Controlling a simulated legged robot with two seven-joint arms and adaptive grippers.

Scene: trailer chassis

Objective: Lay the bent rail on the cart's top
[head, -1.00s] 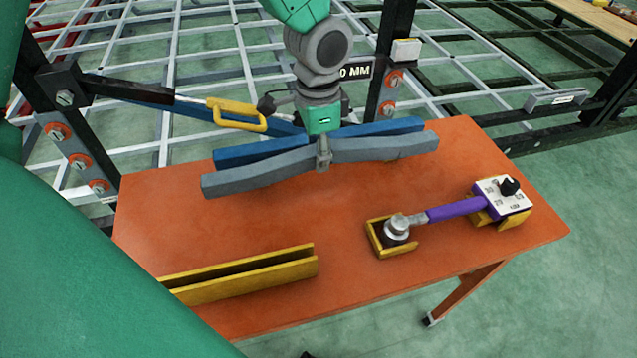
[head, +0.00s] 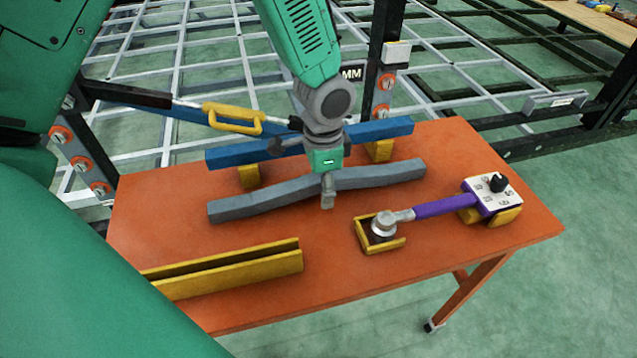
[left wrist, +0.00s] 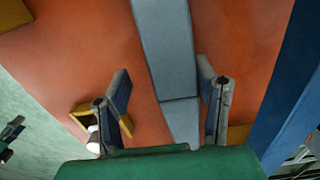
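The grey bent rail (head: 258,200) lies on the orange cart's top (head: 345,275), in front of the blue rail. In the left wrist view the bent rail (left wrist: 166,50) runs between my fingers. My left gripper (head: 327,190) is over the middle of the rail, pointing down. In the left wrist view its two fingers (left wrist: 163,78) stand apart on either side of the rail, with orange showing between the rail and the left finger. The gripper looks open. The rail's underside is hidden. My right gripper is not in view.
A blue rail (head: 232,156) rests on yellow blocks (head: 249,176) at the back. A yellow channel (head: 225,276) lies at the front left. A purple-handled tool (head: 447,204) sits in yellow holders at the right. A yellow-handled bar (head: 232,118) and white chassis grid stand behind.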

